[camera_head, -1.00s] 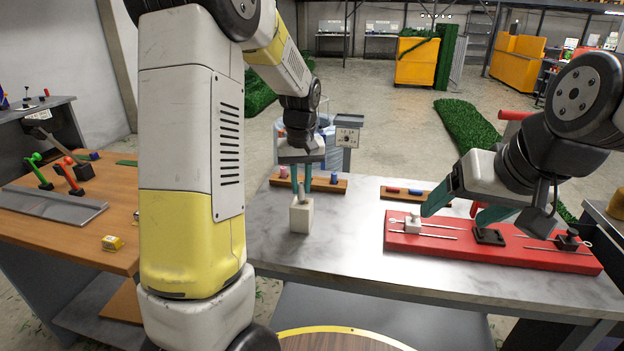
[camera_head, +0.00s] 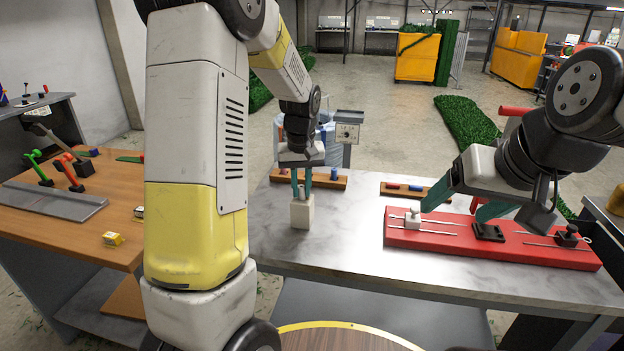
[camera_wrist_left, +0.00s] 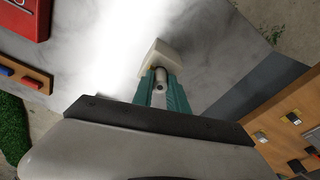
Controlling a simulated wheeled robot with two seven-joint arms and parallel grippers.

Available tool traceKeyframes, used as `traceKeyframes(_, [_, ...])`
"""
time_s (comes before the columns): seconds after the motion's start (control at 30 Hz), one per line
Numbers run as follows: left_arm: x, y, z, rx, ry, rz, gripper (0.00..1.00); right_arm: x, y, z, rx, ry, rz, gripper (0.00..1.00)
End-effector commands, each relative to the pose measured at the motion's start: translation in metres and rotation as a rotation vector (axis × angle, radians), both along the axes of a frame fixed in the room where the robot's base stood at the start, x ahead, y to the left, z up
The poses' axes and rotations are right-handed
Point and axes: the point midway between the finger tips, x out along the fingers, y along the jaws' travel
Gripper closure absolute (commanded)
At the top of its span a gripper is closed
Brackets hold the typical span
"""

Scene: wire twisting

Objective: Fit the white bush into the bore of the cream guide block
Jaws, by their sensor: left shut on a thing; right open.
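The cream guide block (camera_head: 301,215) stands upright on the grey table. My left gripper (camera_head: 301,188) points down just above it, its teal fingers shut on the white bush (camera_head: 301,192). In the left wrist view the bush (camera_wrist_left: 160,79) is a short pale cylinder with a dark hole in its near end, in line with the block (camera_wrist_left: 161,55). The bush's far end meets the block's top in the picture; I cannot tell whether it is inside the bore. My right gripper (camera_head: 458,202) is open and empty above the red board.
The red board (camera_head: 455,243) carries metal rods, a white block (camera_head: 412,218) and dark blocks. Two wooden strips with coloured pegs (camera_head: 325,181) (camera_head: 405,190) lie at the table's back. The marble table (camera_head: 345,240) is clear between block and board.

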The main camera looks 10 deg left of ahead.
Motion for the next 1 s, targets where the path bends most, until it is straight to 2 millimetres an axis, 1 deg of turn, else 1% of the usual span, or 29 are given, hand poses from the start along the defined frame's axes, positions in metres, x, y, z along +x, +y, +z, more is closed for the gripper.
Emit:
traceKeyframes(0.2, [0.000,0.000,-0.006,-0.001,0.002,0.000,1.00,0.000,0.000,0.000,0.000,0.000,0.000,0.24])
traceKeyframes(0.23, [0.000,0.000,-0.006,0.000,0.001,0.000,0.78,0.000,0.000,0.000,0.000,0.000,0.000,0.24])
traceKeyframes(0.33, [0.000,0.000,-0.006,0.000,0.001,0.000,0.58,0.000,0.000,0.000,0.000,0.000,0.000,0.24])
traceKeyframes(0.37, [0.000,0.000,-0.006,0.000,0.001,0.000,0.56,0.000,0.000,0.000,0.000,0.000,0.000,0.24])
traceKeyframes(0.63, [0.000,0.000,-0.005,0.001,0.001,0.000,0.56,0.000,0.000,0.000,0.000,0.000,0.000,0.24])
traceKeyframes(0.73, [0.000,0.000,0.001,0.000,-0.001,0.000,0.56,0.000,0.000,0.000,0.000,0.000,0.000,0.24])
traceKeyframes(0.87, [-0.002,-0.001,0.020,-0.001,-0.004,0.000,0.56,0.000,0.000,0.000,0.000,0.000,0.000,0.24])
traceKeyframes(1.0, [-0.005,-0.002,0.045,-0.001,-0.003,-0.001,0.56,0.000,0.000,0.000,0.000,0.000,0.000,0.24])
